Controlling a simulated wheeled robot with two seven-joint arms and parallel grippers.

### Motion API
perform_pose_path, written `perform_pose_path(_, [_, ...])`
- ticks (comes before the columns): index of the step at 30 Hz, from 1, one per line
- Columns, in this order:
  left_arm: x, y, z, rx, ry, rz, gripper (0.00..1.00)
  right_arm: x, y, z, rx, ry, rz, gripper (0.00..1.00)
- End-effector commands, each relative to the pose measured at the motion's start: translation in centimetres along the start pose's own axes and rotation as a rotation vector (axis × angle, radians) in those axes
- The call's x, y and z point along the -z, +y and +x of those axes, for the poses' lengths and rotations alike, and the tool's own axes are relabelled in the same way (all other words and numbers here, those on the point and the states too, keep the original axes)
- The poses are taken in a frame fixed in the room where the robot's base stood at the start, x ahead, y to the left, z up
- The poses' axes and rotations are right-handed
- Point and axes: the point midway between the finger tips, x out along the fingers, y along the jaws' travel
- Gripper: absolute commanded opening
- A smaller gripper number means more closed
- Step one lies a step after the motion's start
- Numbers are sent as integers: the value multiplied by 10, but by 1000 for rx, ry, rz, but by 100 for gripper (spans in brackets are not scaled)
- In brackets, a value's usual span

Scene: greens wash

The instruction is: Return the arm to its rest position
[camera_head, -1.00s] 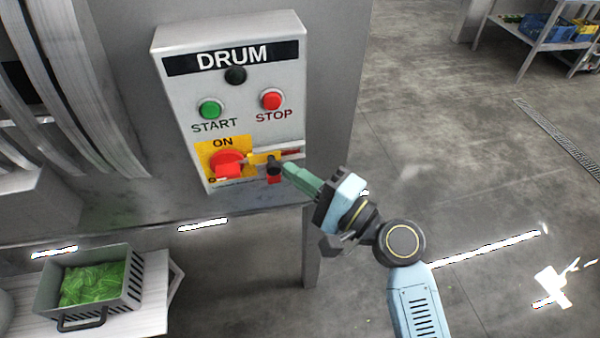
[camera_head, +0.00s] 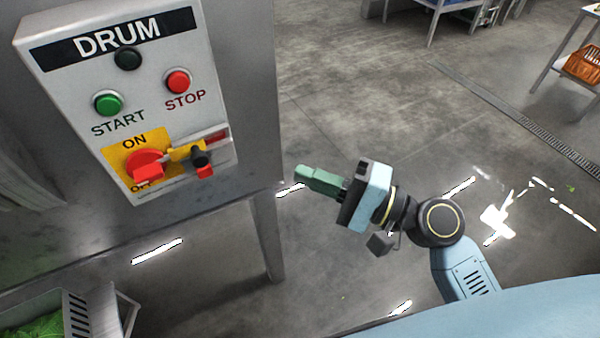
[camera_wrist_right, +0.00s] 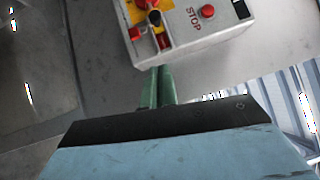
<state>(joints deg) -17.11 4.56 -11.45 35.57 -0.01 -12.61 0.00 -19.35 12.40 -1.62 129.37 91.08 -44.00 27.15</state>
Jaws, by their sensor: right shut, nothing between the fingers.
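My right gripper (camera_head: 303,176) has green fingers, shut with nothing between them. It is in the air to the right of the DRUM control box (camera_head: 60,88), apart from it. In the right wrist view the shut fingers (camera_wrist_right: 158,72) point toward the box (camera_wrist_right: 180,45). My left gripper is not in view. The box has a green START button (camera_head: 108,103), a red STOP button (camera_head: 178,82) and a red rotary switch (camera_head: 146,165) on a yellow plate. A black knob (camera_head: 200,157) sits at the yellow latch beside the switch.
A steel machine leg (camera_head: 266,235) stands below the box. A grey crate with greens (camera_head: 78,318) is at the lower left. A rack with an orange basket (camera_head: 585,65) stands at the far right. Open wet floor surrounds my right arm.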

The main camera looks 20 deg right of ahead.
Motion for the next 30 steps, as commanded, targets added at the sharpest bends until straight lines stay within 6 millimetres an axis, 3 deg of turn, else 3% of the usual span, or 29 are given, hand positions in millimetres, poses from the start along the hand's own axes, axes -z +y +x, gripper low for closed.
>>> perform_pose_path(13, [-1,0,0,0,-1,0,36,1,1,0,-2,3,0,0])
perform_pose_path(17, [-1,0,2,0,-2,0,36,13,26,0,-49,41,-8,0])
perform_pose_path(20, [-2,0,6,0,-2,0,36,34,76,-4,-148,111,-27,0])
perform_pose_path(23, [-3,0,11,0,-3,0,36,56,146,-16,-297,190,-66,0])
perform_pose_path(27, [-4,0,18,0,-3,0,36,75,248,-47,-533,263,-142,0])
perform_pose_path(30, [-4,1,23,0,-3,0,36,76,319,-78,-711,276,-207,0])
